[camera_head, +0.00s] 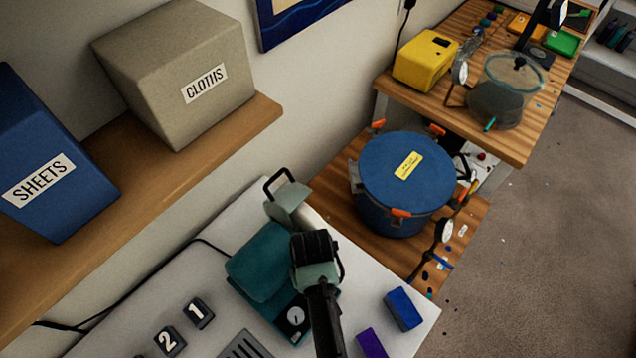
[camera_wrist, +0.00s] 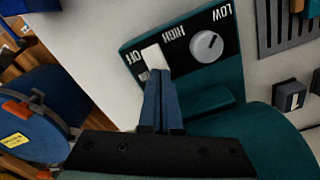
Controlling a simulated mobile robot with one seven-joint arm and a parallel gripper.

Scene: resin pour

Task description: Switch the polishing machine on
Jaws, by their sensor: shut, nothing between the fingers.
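The teal polishing machine (camera_head: 260,258) stands on the pale bench in the head view, with a dark control panel on its front. In the wrist view, the panel (camera_wrist: 190,22) carries a round grey dial (camera_wrist: 206,46) between the words HIGH and LOW. A white switch (camera_wrist: 154,58) sits near the word OFF; its lower part and a label beside it are partly hidden. My gripper (camera_wrist: 158,84) is shut and empty, its blue-grey fingertips right at the lower end of the switch. I cannot tell whether they touch. In the head view the fingertips are hidden.
Numbered dark blocks (camera_head: 198,312), a slotted grey plate (camera_head: 245,345) and a blue block (camera_head: 403,308) lie on the bench near the machine. A shelf (camera_head: 235,122) with labelled boxes is at the left. A blue lidded pot (camera_head: 385,165) stands beyond the bench.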

